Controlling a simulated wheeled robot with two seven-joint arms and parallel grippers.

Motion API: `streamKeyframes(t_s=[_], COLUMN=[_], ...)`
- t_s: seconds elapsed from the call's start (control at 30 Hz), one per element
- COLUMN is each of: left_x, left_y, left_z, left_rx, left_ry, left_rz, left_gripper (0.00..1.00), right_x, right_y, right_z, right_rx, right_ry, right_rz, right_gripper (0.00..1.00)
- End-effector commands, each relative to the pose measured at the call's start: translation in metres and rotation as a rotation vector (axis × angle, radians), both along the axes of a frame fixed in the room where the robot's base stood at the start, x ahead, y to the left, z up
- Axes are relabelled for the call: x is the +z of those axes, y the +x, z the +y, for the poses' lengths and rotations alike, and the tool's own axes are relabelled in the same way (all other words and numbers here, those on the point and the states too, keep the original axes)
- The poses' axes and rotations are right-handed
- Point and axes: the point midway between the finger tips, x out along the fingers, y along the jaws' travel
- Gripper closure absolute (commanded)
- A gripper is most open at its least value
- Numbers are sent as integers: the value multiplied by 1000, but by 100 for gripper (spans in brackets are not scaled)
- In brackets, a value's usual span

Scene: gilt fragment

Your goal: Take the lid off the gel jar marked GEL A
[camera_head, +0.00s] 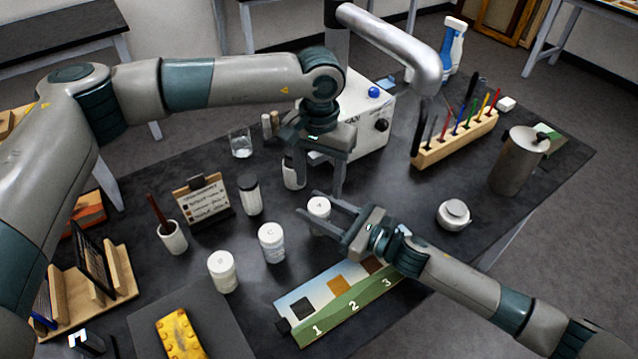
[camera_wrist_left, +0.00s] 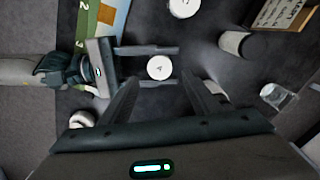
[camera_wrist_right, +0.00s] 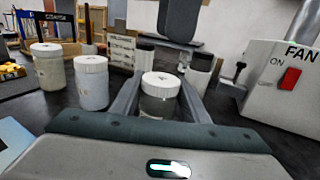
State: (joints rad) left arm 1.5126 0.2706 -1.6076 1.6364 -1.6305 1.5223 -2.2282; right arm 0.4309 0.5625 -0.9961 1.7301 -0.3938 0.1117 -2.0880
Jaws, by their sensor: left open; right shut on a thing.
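The gel jar marked A (camera_head: 318,212) stands upright on the dark table with its white lid on. The lid's letter A shows in the left wrist view (camera_wrist_left: 160,68). My right gripper (camera_head: 312,208) is shut on the jar's body from the side; the right wrist view shows the jar (camera_wrist_right: 159,98) between its fingers. My left gripper (camera_head: 318,190) points down, open and empty, above and behind the jar. In the left wrist view its fingers (camera_wrist_left: 165,95) lie on the near side of the lid, apart from it.
Two similar lidded jars, C (camera_head: 271,243) and another (camera_head: 222,271), stand to the left. A dark-lidded jar (camera_head: 250,195), a glass (camera_head: 240,143) and the fan box (camera_head: 365,120) are behind. A numbered strip (camera_head: 335,300) lies in front.

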Motion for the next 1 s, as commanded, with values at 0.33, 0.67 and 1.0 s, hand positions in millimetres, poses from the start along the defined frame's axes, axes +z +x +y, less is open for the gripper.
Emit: streamKeyframes(t_s=[0.33,0.67,1.0], left_x=[16,13,-19], left_y=[-1,-1,-1], left_z=[0,0,0], left_rx=[-137,-135,-134], left_ry=[0,0,0], left_rz=[1,1,2], left_gripper=[44,44,44], right_x=[0,0,0], right_y=[0,0,0], right_z=[0,0,0], right_rx=[0,0,0], right_ry=[0,0,0], right_rz=[0,0,0], right_gripper=[100,100,100])
